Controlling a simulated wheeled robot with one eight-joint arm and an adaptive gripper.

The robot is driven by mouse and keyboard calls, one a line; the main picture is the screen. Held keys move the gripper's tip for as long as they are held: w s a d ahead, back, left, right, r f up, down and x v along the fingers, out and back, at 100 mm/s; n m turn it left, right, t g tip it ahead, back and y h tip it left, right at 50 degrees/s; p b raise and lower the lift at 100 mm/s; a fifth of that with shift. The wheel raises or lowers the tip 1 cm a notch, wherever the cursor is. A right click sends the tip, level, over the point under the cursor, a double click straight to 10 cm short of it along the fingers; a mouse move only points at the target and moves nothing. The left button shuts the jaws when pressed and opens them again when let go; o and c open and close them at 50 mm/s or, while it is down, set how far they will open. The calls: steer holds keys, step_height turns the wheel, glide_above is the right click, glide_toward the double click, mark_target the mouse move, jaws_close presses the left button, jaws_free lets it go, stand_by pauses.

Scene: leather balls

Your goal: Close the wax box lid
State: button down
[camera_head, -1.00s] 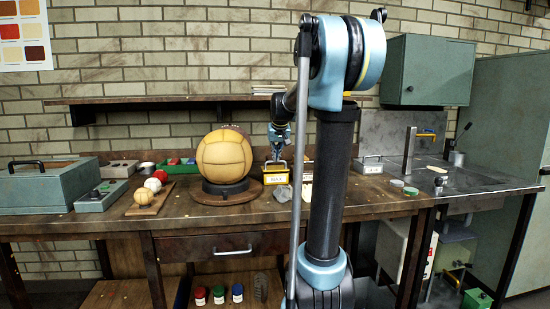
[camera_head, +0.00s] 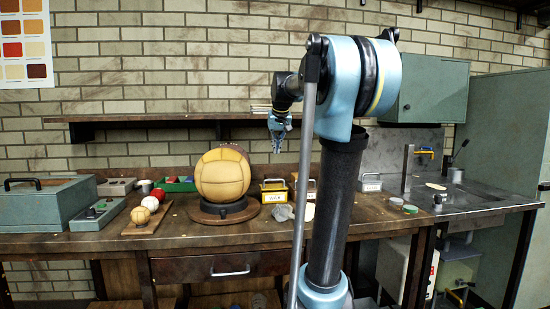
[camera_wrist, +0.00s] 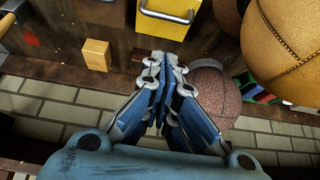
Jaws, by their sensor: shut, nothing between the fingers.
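The small yellow wax box (camera_head: 274,196) with a white label stands on the workbench, right of the large tan ball. I cannot tell for sure whether the lid is fully down. My gripper (camera_head: 278,145) hangs above the box, clear of it, pointing down. In the wrist view my gripper (camera_wrist: 163,58) has its fingers together with nothing between them.
The tan ball (camera_head: 222,174) rests on a dark stand left of the box. A brown ball (camera_wrist: 213,95) lies behind it, close to my fingers in the wrist view. A wooden block (camera_wrist: 95,55) stands nearby. A wall shelf (camera_head: 150,119) runs behind my gripper.

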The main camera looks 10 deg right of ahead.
steer(key=r, duration=0.1)
glide_above(274, 187)
step_height(274, 187, down, 8)
steer(key=f, duration=0.3)
steer(key=shift+s+f, duration=0.15)
steer(key=shift+s, duration=0.15)
steer(key=shift+s+f, duration=0.15)
steer(key=shift+f, duration=0.45)
steer(key=shift+s+f, duration=0.6)
steer(key=shift+f, duration=0.3)
